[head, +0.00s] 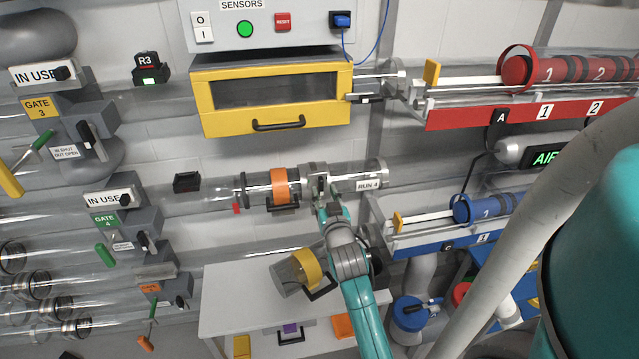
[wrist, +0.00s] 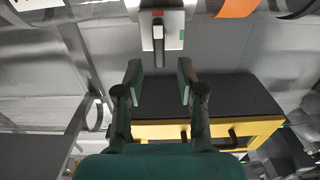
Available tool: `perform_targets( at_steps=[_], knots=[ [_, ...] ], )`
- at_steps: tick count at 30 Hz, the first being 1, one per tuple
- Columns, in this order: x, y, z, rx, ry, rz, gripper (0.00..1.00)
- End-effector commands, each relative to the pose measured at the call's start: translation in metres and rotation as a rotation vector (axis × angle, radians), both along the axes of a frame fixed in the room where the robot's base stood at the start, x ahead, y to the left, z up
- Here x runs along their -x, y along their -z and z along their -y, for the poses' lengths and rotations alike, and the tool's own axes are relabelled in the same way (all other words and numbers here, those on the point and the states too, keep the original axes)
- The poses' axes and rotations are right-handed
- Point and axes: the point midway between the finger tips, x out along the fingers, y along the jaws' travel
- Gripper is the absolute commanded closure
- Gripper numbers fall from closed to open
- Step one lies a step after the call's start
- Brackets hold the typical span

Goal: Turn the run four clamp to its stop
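The run four clamp (head: 318,170) is a grey block on the clear tube, just left of the RUN 4 label (head: 368,185). In the wrist view the clamp (wrist: 158,30) shows at the top as a pale block with a narrow grey and dark lever (wrist: 158,48), a red mark above it and a green mark to its right. My gripper (head: 320,202) is at the clamp in the head view and partly covers it. In the wrist view my gripper (wrist: 160,78) is open, its two fingers apart and empty, with the lever's end just beyond the gap between them.
An orange band (head: 280,186) circles the tube left of the clamp. The yellow-framed box (head: 270,125) is above the tube. A blue rack (head: 445,240) is at right.

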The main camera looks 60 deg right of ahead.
Motion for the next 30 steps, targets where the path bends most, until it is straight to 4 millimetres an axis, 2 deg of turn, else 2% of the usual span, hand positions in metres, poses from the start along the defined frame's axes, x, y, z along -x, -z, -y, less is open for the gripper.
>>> perform_targets(
  at_steps=[3,9,22,23,27,30],
  knots=[
    [-0.013,-0.001,0.015,0.001,0.000,0.001,0.61],
    [-0.028,-0.001,0.032,0.001,-0.001,0.001,0.61],
    [-0.034,0.000,0.039,0.001,-0.001,0.001,0.61],
    [-0.034,0.000,0.039,0.000,-0.001,0.000,0.64],
    [-0.034,0.000,0.039,0.000,-0.001,0.000,0.99],
    [-0.034,0.000,0.039,0.000,-0.001,0.000,1.00]
  ],
)
